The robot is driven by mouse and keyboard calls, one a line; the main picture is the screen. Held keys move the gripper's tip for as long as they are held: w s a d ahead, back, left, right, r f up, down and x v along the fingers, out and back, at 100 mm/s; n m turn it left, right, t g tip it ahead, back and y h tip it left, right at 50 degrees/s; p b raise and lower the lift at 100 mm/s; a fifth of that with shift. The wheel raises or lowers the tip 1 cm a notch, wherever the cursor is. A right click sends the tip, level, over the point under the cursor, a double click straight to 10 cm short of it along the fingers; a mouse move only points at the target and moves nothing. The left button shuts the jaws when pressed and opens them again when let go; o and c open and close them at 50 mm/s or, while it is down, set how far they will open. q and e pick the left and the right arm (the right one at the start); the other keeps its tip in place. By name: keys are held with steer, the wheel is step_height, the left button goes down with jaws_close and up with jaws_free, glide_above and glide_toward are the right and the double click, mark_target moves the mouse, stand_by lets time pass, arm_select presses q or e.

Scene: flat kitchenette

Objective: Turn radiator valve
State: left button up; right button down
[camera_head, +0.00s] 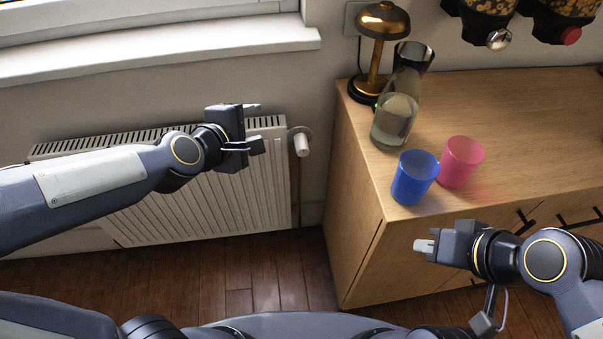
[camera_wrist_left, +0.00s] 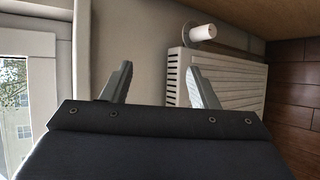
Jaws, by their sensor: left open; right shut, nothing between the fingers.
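The radiator valve (camera_head: 301,144) is a white cylindrical knob at the right end of the white radiator (camera_head: 235,200), under the window sill. It also shows in the left wrist view (camera_wrist_left: 203,32), above the radiator's end and beyond the fingers. My left gripper (camera_head: 258,127) is open and empty. In the head view it is over the radiator's top right part, a little left of the valve and apart from it. My right gripper (camera_head: 424,246) is shut and empty, in front of the wooden cabinet.
The wooden cabinet (camera_head: 365,240) stands right of the valve, with a narrow gap between. On it are a blue cup (camera_head: 413,178), a pink cup (camera_head: 461,162), a glass carafe (camera_head: 394,120) and a brass lamp (camera_head: 381,22). The window sill (camera_head: 160,50) juts out above the radiator.

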mark_target(302, 154)
arm_select(q)
steer(key=w+d+f+n+t+y+b, duration=0.2)
steer(key=d+f+n+b, duration=0.1)
steer(key=f, duration=0.4)
steer(key=w+d+f+n+t+y+b, duration=0.2)
steer(key=d+f+n+b, duration=0.1)
steer(key=f+n+b, duration=0.2)
steer(key=w+d+f+n+t+y+b, duration=0.1)
steer(key=w+d+f+n+y+b, duration=0.1)
steer(key=f+b, duration=0.6)
steer(key=shift+w+d+f+n+t+y, duration=0.1)
steer(key=shift+d+f+n+t+y, duration=0.1)
steer(key=shift+d+f+n, duration=0.35)
steer(key=shift+w+d+f+n+t+y, duration=0.1)
steer(key=shift+d+f+n+t+y, duration=0.2)
steer(key=shift+n, duration=0.55)
steer(key=shift+n+y, duration=0.3)
steer(key=shift+n, duration=0.3)
steer(key=w+b, duration=0.1)
steer(key=w, duration=0.6)
steer(key=shift+w+a+r+b, duration=0.1)
steer(key=shift+w+a+b, duration=0.1)
steer(key=shift+b, duration=0.2)
arm_select(e)
step_height(302, 154, down, 21)
arm_select(q)
steer(key=shift+c, duration=0.3)
steer(key=c, duration=0.9)
